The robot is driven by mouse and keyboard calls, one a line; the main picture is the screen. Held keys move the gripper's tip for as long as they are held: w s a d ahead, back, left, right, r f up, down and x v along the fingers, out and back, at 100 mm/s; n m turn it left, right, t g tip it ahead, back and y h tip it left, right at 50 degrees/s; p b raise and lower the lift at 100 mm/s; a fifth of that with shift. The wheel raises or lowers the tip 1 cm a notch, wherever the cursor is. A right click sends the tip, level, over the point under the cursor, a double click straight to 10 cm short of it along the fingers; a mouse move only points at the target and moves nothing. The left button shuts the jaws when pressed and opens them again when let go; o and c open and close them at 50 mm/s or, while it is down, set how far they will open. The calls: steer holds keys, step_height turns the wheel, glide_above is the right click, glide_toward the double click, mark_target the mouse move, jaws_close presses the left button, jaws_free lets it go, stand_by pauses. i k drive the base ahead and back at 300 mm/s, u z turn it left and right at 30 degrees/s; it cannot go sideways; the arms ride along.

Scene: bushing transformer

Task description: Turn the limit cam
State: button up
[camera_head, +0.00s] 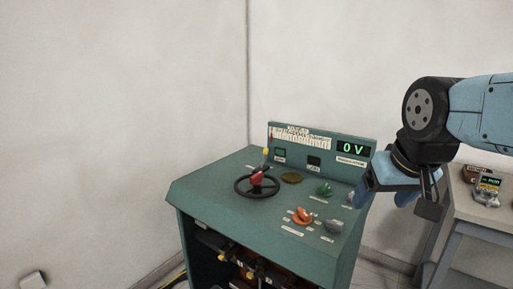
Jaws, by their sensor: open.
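A green control console (215,200) stands in the middle of the camera_head view. A black handwheel (240,191) with a red hub (257,177) and a yellow-tipped upright part sits on its sloped top. An orange knob (303,215), a grey knob (333,225), a green knob (325,189) and a brownish round disc (291,178) are to its right. The labels are too small to read, so I cannot tell which part is the limit cam. My gripper (384,196) is open and empty at the console's right edge, apart from the wheel and partly covering the right end.
The console's upright back panel has a scale (303,141) and a lit display (351,148) reading 0 V. A grey table (470,208) with a small meter (488,185) stands at the right. Walls close off the back. Space above the console's left half is clear.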

mark_target(301, 217)
steer(key=u, duration=0.75)
steer(key=k, duration=1.05)
steer(key=z, duration=0.75)
steer(key=i, duration=1)
steer(key=u, duration=0.05)
